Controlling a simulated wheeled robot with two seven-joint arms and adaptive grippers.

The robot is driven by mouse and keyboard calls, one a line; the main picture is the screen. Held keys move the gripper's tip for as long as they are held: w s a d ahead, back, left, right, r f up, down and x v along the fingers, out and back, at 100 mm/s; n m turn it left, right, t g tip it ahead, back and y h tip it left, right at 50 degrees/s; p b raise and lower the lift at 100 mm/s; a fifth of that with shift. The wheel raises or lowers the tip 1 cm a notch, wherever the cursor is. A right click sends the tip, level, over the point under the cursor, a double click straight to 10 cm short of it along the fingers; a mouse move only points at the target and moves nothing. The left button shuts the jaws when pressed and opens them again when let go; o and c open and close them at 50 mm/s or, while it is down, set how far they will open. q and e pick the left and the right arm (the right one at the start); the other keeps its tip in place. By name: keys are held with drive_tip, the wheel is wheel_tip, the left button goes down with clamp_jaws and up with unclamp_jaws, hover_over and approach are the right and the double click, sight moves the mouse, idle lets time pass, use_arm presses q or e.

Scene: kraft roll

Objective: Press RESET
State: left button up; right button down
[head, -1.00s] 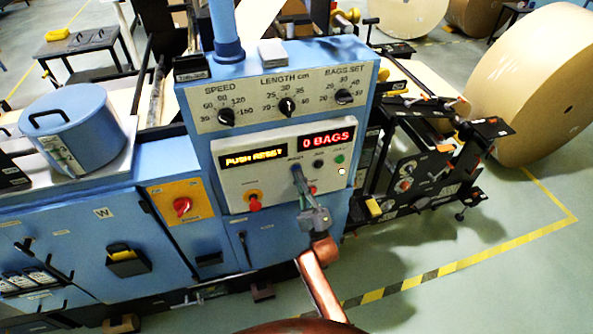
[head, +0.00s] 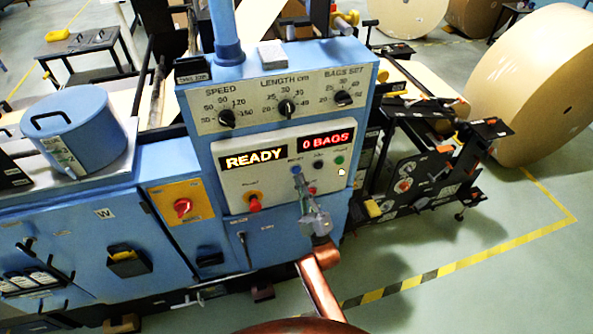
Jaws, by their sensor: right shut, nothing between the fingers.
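The control panel (head: 232,185) on the blue machine has a left display (head: 253,159) reading READY and a red display (head: 327,139) reading 0 BAGS. The small RESET label (head: 295,162) sits below and between the displays. My right gripper (head: 298,174) is shut and empty, with its fingertips at the panel just under that label. The fingertips cover the button there, so I cannot tell whether they touch it. My left gripper is not in view.
A black button (head: 318,165) and a green button (head: 339,160) lie to the right of the fingertips. A red stop knob (head: 254,204) is lower left. Three dials sit above, including the length dial (head: 287,108). A large kraft roll (head: 535,85) stands at right.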

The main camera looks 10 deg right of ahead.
drive_tip(key=s+p, duration=0.2)
drive_tip(key=s, duration=0.3)
drive_tip(key=shift+d, duration=0.1)
idle(0.4)
idle(0.6)
